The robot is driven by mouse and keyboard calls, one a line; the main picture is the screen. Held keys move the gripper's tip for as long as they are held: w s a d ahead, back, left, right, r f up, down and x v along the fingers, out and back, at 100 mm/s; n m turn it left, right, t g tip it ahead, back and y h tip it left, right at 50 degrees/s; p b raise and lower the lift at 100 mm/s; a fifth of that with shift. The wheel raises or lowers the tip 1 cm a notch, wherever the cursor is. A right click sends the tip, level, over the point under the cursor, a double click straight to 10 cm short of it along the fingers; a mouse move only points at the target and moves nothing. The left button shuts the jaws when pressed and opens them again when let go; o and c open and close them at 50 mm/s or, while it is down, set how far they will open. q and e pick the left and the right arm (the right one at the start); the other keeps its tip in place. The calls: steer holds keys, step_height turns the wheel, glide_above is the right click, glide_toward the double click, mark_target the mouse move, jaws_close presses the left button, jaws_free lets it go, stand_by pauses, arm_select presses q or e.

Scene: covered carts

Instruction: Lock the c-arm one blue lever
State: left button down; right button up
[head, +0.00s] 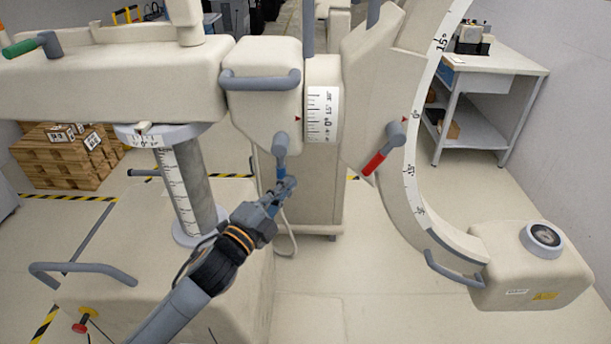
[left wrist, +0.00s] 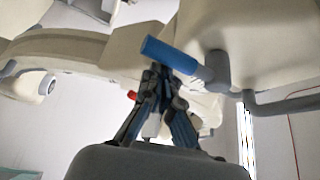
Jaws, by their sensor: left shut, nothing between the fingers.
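The C-arm machine (head: 262,118) is cream-coloured and fills the middle of the head view. Its blue lever hangs from a grey pivot (head: 280,145) under the middle housing, and part of it is hidden by my left gripper. In the left wrist view the blue lever (left wrist: 170,54) slants across, just beyond the fingertips. My left gripper (head: 285,187) is shut and empty at the lower end of the lever; its fingers show in the left wrist view (left wrist: 160,85). I cannot tell whether they touch the lever. My right gripper is not in view.
A red lever (head: 374,164) is on the right by the curved arm, and a green lever (head: 20,48) is at upper left. A grey handle bar (head: 260,80) crosses the middle housing. A white table (head: 500,62) stands at right, boxes (head: 65,160) at left.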

arm_select(q)
steer(key=shift+w+a+p, duration=0.1)
steer(key=shift+a+p, duration=0.25)
steer(key=shift+a, duration=1.05)
steer(key=shift+a+r, duration=0.25)
steer(key=shift+a, duration=0.3)
steer(key=shift+w+a+r, duration=0.1)
